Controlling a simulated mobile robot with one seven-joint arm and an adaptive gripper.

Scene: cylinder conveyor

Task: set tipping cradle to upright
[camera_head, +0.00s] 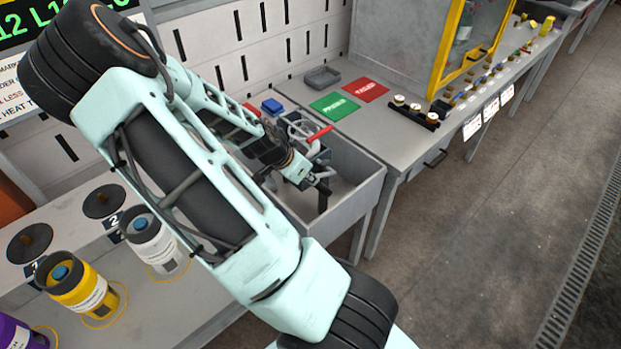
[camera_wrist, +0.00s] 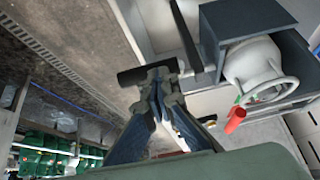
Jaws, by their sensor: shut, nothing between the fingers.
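The tipping cradle (camera_wrist: 250,18) is a dark grey box-like frame at the right of the wrist view. It holds a pale vessel (camera_wrist: 252,62) with a ring-shaped end, and a red grip (camera_wrist: 236,119) sticks out beside it. In the head view the cradle is partly hidden behind my arm, with its red grip (camera_head: 319,134) showing. A black lever with a crossbar handle (camera_wrist: 132,77) stands beside the cradle. My gripper (camera_wrist: 163,76) is shut and empty, its fingertips at or very near that handle; contact is unclear. It also shows in the head view (camera_head: 311,178).
The cradle is in a grey sink-like bay (camera_head: 366,190). A bench to its right holds a green mat (camera_head: 334,106), a red mat (camera_head: 365,90), a grey tray (camera_head: 322,77) and a black rack (camera_head: 418,112). Yellow (camera_head: 82,290) and white (camera_head: 152,243) canisters stand at the left. The right floor is clear.

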